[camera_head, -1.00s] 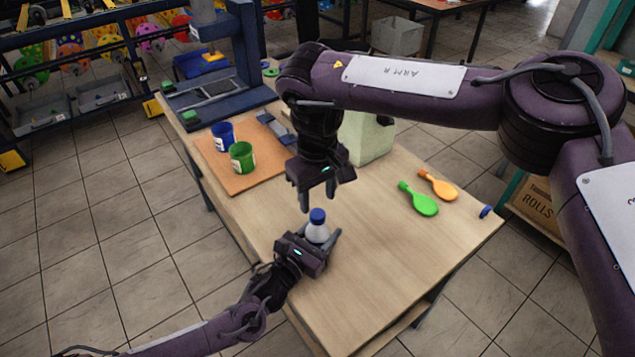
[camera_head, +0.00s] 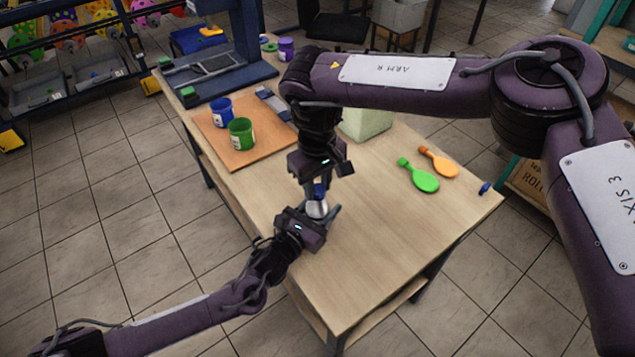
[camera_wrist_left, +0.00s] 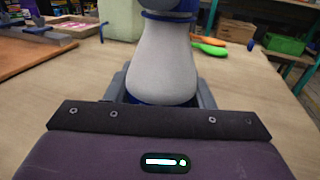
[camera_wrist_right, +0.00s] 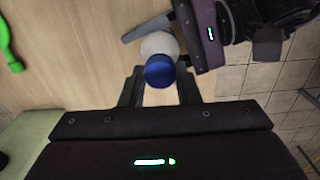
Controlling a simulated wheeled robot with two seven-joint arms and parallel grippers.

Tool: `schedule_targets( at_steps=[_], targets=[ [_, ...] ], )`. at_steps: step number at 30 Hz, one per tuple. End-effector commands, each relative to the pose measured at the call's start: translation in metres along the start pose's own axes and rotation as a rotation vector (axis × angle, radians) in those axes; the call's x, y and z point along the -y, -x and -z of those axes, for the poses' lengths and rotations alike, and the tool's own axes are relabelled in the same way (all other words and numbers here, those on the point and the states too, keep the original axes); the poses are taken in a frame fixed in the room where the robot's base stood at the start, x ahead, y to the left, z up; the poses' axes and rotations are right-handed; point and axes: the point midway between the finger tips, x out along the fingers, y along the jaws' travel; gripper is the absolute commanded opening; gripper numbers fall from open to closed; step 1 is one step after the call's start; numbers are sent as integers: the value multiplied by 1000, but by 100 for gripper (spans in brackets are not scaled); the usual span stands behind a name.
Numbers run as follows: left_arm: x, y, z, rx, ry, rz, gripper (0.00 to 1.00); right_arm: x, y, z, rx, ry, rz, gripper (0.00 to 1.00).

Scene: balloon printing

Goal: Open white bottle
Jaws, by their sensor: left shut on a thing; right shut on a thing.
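The white bottle (camera_head: 317,208) with a blue cap (camera_head: 319,190) stands upright on the table. In the left wrist view the white bottle body (camera_wrist_left: 162,65) sits between the fingers. My left gripper (camera_head: 322,214) is shut on the bottle body from the side, low down. My right gripper (camera_head: 316,186) points down from above, its fingers at the blue cap, shut on it. In the right wrist view the blue cap (camera_wrist_right: 160,71) is at the fingertips, with the white body partly visible behind it.
A pale green box (camera_head: 367,124) stands behind my right arm. The table front (camera_head: 345,275) is clear.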

Motion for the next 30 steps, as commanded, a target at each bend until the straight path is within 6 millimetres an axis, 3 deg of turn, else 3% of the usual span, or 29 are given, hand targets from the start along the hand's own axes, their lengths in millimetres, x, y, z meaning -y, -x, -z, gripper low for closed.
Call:
schedule_targets(
  at_steps=[5,8,30],
  targets=[
    [0,0,0,1,0,0,0,0,0,0,0,34,0,1],
    [0,0,0,1,0,0,0,-1,0,0,0,156,0,1],
    [0,0,0,1,0,0,0,-2,2,1,1,1803,-9,1]
  ],
)
